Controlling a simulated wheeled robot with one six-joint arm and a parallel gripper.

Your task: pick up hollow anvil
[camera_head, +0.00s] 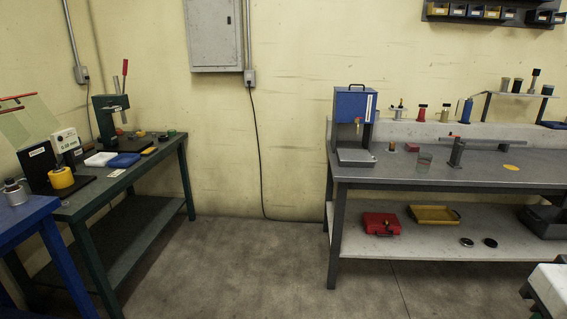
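I cannot tell which item is the hollow anvil; the small parts are too small to make out. Candidates are small round parts (163,137) on the green bench (117,184), near the green press (107,118) with a red-tipped lever. A silver cylinder with a dark top (15,192) stands on the blue bench (28,211) at the far left. Two dark round pieces (467,242) (490,243) lie on the lower shelf of the grey bench at right.
The grey bench (400,172) holds a blue-framed machine (354,104), small bottles and a grey bar fixture (456,152). A red case (381,224) and yellow tray (434,214) sit on its shelf (410,250). The floor (250,260) between benches is clear.

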